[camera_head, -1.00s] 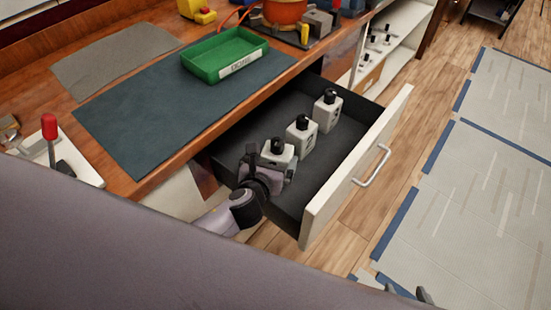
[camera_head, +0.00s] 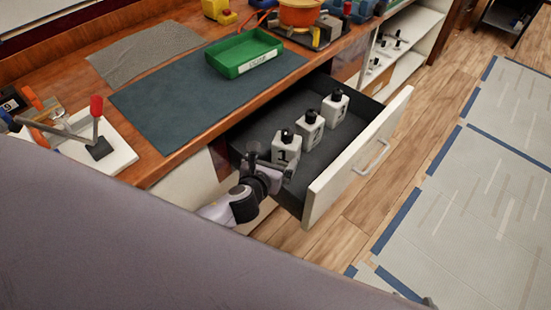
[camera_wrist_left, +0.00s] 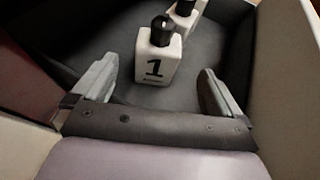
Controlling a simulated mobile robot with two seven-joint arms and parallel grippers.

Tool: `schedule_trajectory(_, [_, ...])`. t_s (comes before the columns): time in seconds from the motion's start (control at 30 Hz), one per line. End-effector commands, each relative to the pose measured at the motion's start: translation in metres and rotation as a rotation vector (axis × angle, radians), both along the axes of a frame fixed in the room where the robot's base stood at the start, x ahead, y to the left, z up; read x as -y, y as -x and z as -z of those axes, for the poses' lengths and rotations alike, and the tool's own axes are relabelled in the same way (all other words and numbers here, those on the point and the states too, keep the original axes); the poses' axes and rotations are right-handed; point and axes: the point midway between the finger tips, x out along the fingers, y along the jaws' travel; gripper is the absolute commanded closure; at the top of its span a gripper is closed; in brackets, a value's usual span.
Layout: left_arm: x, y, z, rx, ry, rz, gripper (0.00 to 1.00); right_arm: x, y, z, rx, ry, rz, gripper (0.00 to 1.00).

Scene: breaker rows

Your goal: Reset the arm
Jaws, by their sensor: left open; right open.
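My left gripper (camera_head: 270,161) is open over the near end of an open drawer (camera_head: 335,190). A white block with a black knob and the number 1 (camera_head: 287,149) stands upright just beyond its fingers. In the left wrist view, block 1 (camera_wrist_left: 157,62) is ahead, between the lines of the two open fingers, touching neither. Two similar white blocks, a middle one (camera_head: 309,131) and a far one (camera_head: 335,107), stand in a row behind it. Only a small dark tip of my right gripper (camera_head: 428,301) shows at the bottom edge of the head view.
A green tray (camera_head: 243,68) sits on a dark mat (camera_head: 165,112) on the wooden bench. A red-handled lever (camera_head: 97,120) stands on a white plate at left. The drawer's pale front (camera_head: 345,172) borders the gripper's right side. Wooden floor lies beyond.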

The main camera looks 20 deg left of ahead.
Motion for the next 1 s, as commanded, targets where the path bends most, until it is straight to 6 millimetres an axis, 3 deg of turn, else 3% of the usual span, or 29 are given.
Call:
schedule_trajectory(0.67, [-0.001,0.001,-0.001,-0.003,0.021,-0.014,0.0,-0.001,0.0,-0.001,0.001,-0.001,-0.001,0.38])
schedule_trajectory(0.83, [-0.008,0.021,-0.003,-0.04,0.272,-0.183,0.0,-0.001,0.0,-0.001,0.001,-0.001,-0.001,0.38])
schedule_trajectory(1.0, [-0.022,0.062,-0.005,-0.104,0.728,-0.526,0.0,-0.001,0.0,-0.001,0.001,-0.001,-0.001,0.38])
